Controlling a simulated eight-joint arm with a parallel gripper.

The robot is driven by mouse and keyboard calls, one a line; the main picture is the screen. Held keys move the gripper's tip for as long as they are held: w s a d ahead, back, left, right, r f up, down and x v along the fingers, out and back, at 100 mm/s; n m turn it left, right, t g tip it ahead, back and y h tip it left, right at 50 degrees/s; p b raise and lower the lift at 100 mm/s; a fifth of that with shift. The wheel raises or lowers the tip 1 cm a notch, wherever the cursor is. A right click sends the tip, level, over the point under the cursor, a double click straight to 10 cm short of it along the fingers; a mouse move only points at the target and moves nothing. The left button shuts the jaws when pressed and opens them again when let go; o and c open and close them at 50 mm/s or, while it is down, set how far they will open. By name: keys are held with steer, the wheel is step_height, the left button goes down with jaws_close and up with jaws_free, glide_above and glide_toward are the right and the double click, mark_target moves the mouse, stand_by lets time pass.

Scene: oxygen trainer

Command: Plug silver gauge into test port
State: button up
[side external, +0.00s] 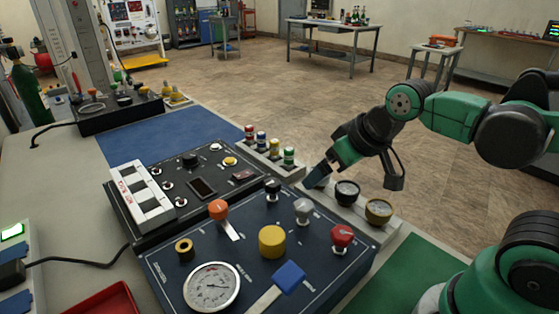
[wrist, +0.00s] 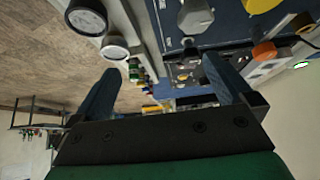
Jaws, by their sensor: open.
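A gauge with a silver rim and white face (wrist: 115,47) stands in the gauge row in the wrist view. In the side view it seems hidden behind my fingers. My gripper (side external: 320,174) is above that end of the row, with its blue fingers apart. In the wrist view my gripper (wrist: 165,88) is open with nothing held between the fingers; the silver gauge lies beyond the left fingertip. A brass-ringed dark fitting (side external: 184,248) on the front panel may be the test port; its label is unreadable.
A black gauge (side external: 346,192) and a gold gauge (side external: 379,210) stand along the same row. The front panel (side external: 160,272) has a large dial (side external: 211,287), a yellow knob (side external: 272,241), a red knob (side external: 342,236) and levers. Several coloured fittings (side external: 262,143) stand behind.

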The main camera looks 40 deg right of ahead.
mark_target(321, 186)
steer(key=w+d+f+g, duration=0.1)
steer(key=w+d+g, duration=0.1)
steer(key=w, duration=0.1)
steer(key=w+d+f+m+g, duration=0.1)
steer(key=w+d+f+g, duration=0.1)
steer(key=w+d, duration=0.1)
steer(key=w+d+f+g, duration=0.1)
steer(key=w+d+g, duration=0.1)
steer(key=w+d, duration=0.1)
steer(key=shift+d+f+m, duration=0.15)
steer(key=shift+f+m, duration=0.05)
steer(key=shift+m, duration=0.1)
steer(key=shift+d+f+g, duration=0.25)
steer(key=shift+f+g, duration=0.05)
steer(key=shift+f, duration=2.8)
steer(key=c, duration=1.4)
steer(key=shift+c, duration=0.2)
